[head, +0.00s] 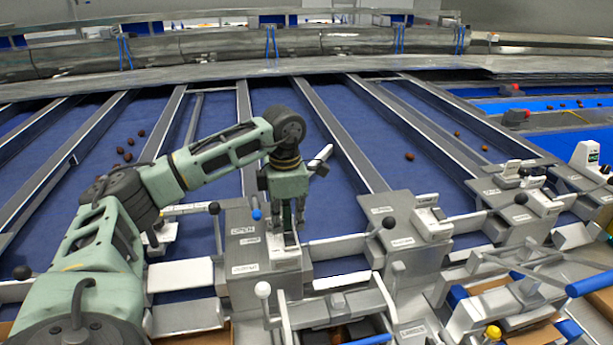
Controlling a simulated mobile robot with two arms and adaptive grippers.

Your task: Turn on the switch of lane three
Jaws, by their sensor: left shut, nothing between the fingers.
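My left gripper (287,222) is shut and empty, pointing down. Its fingertips are right above or at a small pale switch (290,240) on a grey metal control box (238,245). I cannot tell whether they touch it, and the fingers partly hide it. A similar pale switch unit (432,224) sits on the box to the right. Another pale switch unit (512,170) is farther right. The lane numbers are not readable here, so I cannot tell which switch is lane three's. My right gripper is not in view.
Blue belt lanes (340,110) with metal dividers run away from the boxes, with several brown dates (124,155) on them. Black-knobbed levers (388,223) and a white-knobbed lever (263,290) stand close around the gripper. Crates with blue handles lie at the front.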

